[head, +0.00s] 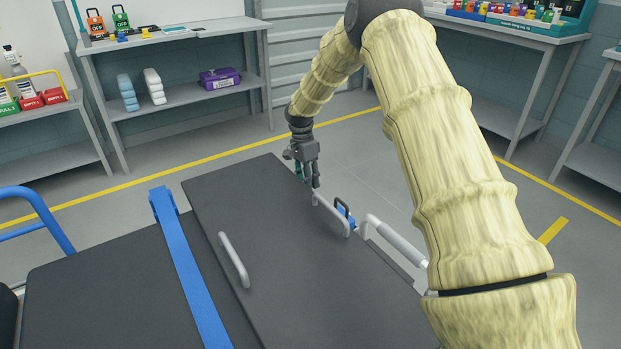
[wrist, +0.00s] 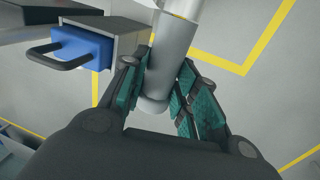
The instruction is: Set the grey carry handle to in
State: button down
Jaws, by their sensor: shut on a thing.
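My gripper (head: 312,184) is at the right edge of the dark panel (head: 285,290), pointing down, beside the far end of a thin grey bar handle (head: 332,214). In the wrist view my gripper (wrist: 160,98) has its green-padded fingers on both sides of a thick grey cylinder (wrist: 174,55), shut on it near its rounded end. A grey carry handle (head: 398,243) with a thick sleeve stands out from the panel's right side in the head view. I cannot tell from the head view which part the fingers hold.
A blue block (head: 343,212) with a black loop is close to my gripper; it also shows in the wrist view (wrist: 88,45). A second bar handle (head: 233,260) and a blue strap (head: 180,255) lie left. Shelves (head: 185,95) stand behind. Floor at right is open.

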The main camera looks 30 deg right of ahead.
jog(key=c, duration=1.1)
grip_release()
jog(key=shift+a, duration=0.45)
jog(key=shift+d, duration=0.25)
notch_tip(320, 180, up, 12)
jog(key=w, duration=0.2)
jog(key=shift+w, duration=0.15)
jog(key=shift+a+f, duration=0.1)
jog(key=shift+f, duration=0.05)
